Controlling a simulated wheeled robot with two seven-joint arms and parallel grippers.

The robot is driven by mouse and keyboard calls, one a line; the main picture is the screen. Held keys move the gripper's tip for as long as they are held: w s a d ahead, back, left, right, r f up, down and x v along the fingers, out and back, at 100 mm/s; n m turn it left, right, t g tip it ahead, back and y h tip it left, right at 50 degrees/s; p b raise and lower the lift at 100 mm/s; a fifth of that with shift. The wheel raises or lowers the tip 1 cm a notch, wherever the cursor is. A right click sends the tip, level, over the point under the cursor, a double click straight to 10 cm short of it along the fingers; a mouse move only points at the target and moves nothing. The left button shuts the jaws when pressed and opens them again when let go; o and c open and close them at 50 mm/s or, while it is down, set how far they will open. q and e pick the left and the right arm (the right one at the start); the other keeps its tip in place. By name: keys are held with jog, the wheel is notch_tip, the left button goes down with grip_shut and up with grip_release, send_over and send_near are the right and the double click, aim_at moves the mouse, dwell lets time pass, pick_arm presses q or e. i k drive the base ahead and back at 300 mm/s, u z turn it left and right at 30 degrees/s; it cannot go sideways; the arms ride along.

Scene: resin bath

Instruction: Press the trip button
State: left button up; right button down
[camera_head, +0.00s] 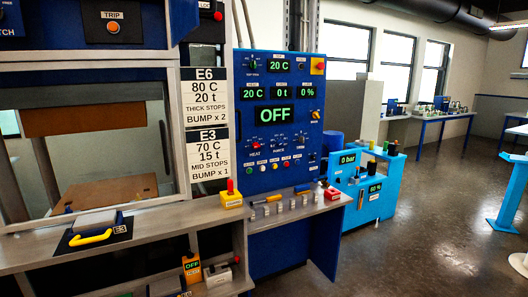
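The trip button (113,27) is a small round orange-red button on a dark plate. A white label reading TRIP (112,15) sits just above it. It is high on the blue top panel of the machine at the upper left, close to the top edge of the camera_head view. Nothing covers it. Neither of my grippers shows in this view.
Below are a framed window (75,150) and a shelf with a yellow-handled block (92,237). A post carries E6 and E3 cards (206,97). Right of it stands a blue control panel (277,85) reading OFF. Open floor (430,230) lies at the right.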

aim_at(113, 26)
jog(key=z, duration=1.8)
jog(key=i, duration=1.3)
jog(key=u, duration=3.25)
